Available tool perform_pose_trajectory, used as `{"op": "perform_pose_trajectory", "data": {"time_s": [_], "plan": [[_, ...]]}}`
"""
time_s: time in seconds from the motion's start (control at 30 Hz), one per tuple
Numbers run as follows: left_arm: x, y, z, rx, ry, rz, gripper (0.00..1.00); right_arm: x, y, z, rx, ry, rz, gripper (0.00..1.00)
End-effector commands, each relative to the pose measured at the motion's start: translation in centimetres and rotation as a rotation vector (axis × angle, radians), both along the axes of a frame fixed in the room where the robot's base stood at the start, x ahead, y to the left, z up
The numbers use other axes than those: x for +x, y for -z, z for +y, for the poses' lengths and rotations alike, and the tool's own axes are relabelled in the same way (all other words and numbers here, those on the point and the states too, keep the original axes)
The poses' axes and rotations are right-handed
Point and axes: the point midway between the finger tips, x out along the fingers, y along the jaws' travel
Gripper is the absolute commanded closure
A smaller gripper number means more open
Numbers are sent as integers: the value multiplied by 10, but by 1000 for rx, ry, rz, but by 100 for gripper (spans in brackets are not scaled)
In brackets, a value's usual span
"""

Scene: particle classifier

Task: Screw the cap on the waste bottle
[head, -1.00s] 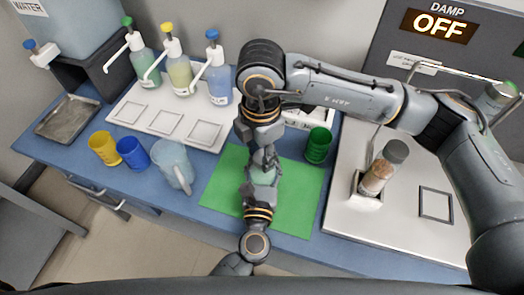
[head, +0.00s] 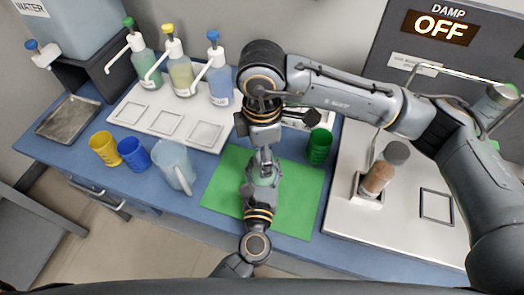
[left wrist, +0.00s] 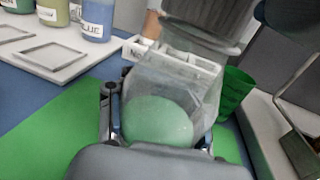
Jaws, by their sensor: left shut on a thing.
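The waste bottle (left wrist: 158,118) is a clear, squarish container with pale green at its bottom, seen close in the left wrist view. A pale bit of it shows in the head view (head: 263,179), over the green mat (head: 225,187). My left gripper (head: 262,186) reaches in from below and is shut around the bottle's sides. My right gripper (head: 264,157) comes down from above, right at the bottle's top. Its grey body fills the top of the left wrist view. I cannot make out the cap or whether the right fingers grip it.
A green cup (head: 319,147) stands right of the right gripper. A jar in a holder (head: 377,178) is on the white plate further right. A clear jug (head: 176,168), blue cup (head: 134,154) and yellow cup (head: 105,149) stand left. Pump bottles (head: 182,75) stand behind.

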Motion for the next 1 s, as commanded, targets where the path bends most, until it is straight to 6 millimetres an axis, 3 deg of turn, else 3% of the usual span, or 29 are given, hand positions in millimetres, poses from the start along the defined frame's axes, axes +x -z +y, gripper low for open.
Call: {"op": "perform_pose_trajectory", "data": {"time_s": [0.43, 0.8, 1.0], "plan": [[0, 1, 0, 3, 0, 1, 100, 0, -44, 0, 2, -1, -3, 40], [0, 1, 0, 3, 0, 1, 100, 0, -45, 0, 1, -21, -1, 44], [0, 1, 0, 3, 0, 1, 100, 0, -48, 0, 0, -227, -2, 44]]}}
